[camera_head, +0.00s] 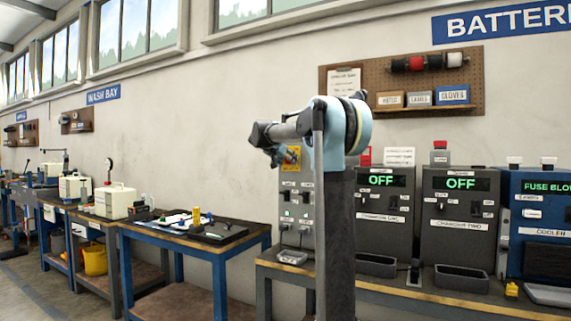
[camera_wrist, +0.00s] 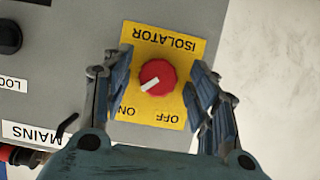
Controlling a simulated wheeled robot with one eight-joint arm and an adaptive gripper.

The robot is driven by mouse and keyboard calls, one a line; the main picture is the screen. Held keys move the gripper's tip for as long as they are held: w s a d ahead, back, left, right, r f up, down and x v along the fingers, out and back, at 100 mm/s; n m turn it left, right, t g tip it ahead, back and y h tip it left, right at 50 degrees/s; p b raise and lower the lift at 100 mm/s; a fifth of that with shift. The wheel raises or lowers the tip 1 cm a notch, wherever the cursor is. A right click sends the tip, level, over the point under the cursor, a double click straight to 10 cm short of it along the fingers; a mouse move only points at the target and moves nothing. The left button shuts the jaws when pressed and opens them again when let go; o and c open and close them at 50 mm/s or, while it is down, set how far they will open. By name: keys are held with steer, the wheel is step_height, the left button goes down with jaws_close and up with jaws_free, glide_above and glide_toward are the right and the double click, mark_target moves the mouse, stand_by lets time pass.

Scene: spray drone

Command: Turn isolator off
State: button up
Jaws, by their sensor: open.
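In the wrist view the red isolator knob (camera_wrist: 160,72) sits on a yellow plate (camera_wrist: 180,45). The plate appears upside down and reads ISOLATOR, ON and OFF. The knob's white mark points to the lower left of the picture, towards the ON side. My gripper (camera_wrist: 160,78) is open, with one finger on each side of the knob and gaps between. In the head view my gripper (camera_head: 271,156) is in front of the grey panel, partly covering the yellow plate (camera_head: 292,160); the knob is not clear there.
The grey panel (camera_head: 296,225) carries switches and labels and stands on a bench (camera_head: 400,292). A blue table (camera_head: 200,247) with tools is to the left.

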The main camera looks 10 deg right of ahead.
steer(key=c, duration=1.1)
steer(key=shift+o, duration=0.2)
steer(key=shift+w+a+f+n+g+h, duration=0.1)
steer(key=shift+n+g+h, duration=0.1)
steer(key=shift+n+h, duration=1.55)
steer(key=shift+a+f+n+g+h, duration=0.15)
steer(key=shift+n+h, duration=0.55)
steer(key=shift+n, duration=2.1)
steer(key=shift+w+a+f+n+g+h, duration=0.1)
steer(key=shift+n+g+h, duration=0.15)
steer(key=shift+n+h, duration=1.5)
steer(key=shift+s+n+y, duration=0.1)
steer(key=shift+n+y, duration=0.4)
steer(key=shift+n, duration=0.1)
